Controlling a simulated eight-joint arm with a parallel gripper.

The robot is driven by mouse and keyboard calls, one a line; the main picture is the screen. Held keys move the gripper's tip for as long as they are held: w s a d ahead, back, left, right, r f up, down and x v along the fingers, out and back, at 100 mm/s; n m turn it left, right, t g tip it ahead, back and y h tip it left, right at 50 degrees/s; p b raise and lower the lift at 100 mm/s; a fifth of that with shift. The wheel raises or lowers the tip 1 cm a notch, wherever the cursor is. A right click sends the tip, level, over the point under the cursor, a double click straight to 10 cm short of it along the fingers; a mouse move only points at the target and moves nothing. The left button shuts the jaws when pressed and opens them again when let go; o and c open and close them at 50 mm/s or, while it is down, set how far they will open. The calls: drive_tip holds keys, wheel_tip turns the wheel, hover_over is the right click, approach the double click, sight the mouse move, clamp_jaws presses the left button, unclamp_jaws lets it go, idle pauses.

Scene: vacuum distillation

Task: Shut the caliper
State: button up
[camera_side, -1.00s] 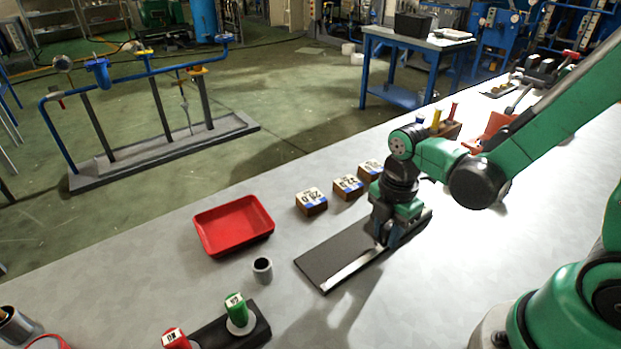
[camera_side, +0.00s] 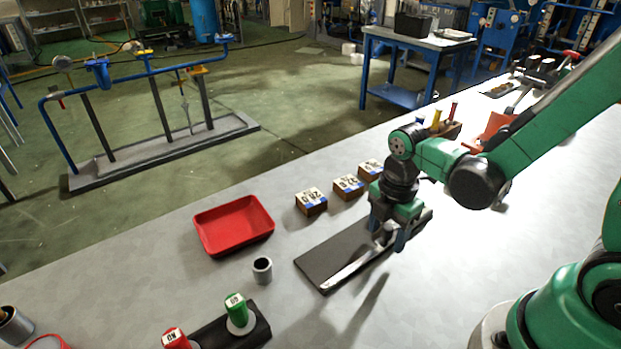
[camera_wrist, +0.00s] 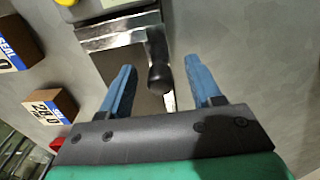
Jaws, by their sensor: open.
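The caliper lies on a dark mat (camera_side: 318,262). Its silver beam (camera_side: 350,268) runs towards the mat's front edge in the side view. In the wrist view, silver metal of the caliper (camera_wrist: 112,36) shows at the top, with a dark rounded part (camera_wrist: 158,76) below it. My gripper (camera_side: 388,238) is low over the mat, pointing down. In the wrist view, its two blue fingers (camera_wrist: 163,75) stand apart on either side of the dark part, with gaps visible. My gripper hides part of the caliper in the side view.
Labelled brown blocks (camera_side: 311,201) stand in a row behind the mat. A red tray (camera_side: 233,225) and a grey cup (camera_side: 262,270) are left of it.

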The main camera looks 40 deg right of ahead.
sight(389, 227)
drive_tip(key=shift+r, duration=3.5)
